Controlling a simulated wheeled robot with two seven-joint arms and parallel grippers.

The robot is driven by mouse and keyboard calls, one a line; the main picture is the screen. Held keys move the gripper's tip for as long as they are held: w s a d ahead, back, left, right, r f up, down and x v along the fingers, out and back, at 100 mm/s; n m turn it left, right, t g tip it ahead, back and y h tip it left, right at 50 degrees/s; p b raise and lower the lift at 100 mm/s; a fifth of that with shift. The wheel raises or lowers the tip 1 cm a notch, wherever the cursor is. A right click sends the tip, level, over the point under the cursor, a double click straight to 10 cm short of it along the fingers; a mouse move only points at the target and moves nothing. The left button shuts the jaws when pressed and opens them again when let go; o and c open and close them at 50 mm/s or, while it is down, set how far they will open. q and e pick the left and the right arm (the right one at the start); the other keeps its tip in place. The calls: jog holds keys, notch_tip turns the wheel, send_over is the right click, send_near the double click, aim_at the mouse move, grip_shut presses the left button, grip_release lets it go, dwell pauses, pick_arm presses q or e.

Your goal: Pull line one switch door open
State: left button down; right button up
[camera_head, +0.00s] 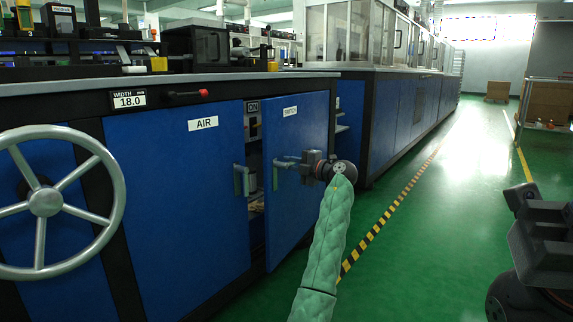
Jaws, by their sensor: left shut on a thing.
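The blue door labelled SWITCH (300,135) stands ajar on the cabinet front. A gap at its left edge shows part of the inside, with an ON label (253,107) at the top. My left gripper (298,163) is shut on the grey door handle (276,176) near the door's left edge. My green-sleeved arm reaches up to it from the bottom middle, and the wrist hides some of the door. The fingertips are small and partly hidden. My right gripper (535,215) shows dark at the right edge, away from the door; its jaws are unclear.
The blue AIR door (190,190) with its own handle (241,180) is left of the gap. A large grey handwheel (45,203) stands out at the left. Open green floor (440,200) lies right of the cabinets, with a yellow-black stripe. A cart (545,115) stands far right.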

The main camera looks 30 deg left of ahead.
pick_arm(q)
jog(key=w+d, duration=0.4)
jog(key=d, duration=0.9)
jog(key=shift+w+d+b, duration=0.15)
jog(key=shift+d+b, duration=0.15)
jog(key=shift+f, duration=0.1)
jog(key=c, duration=1.4)
grip_release()
jog(key=shift+d, duration=0.1)
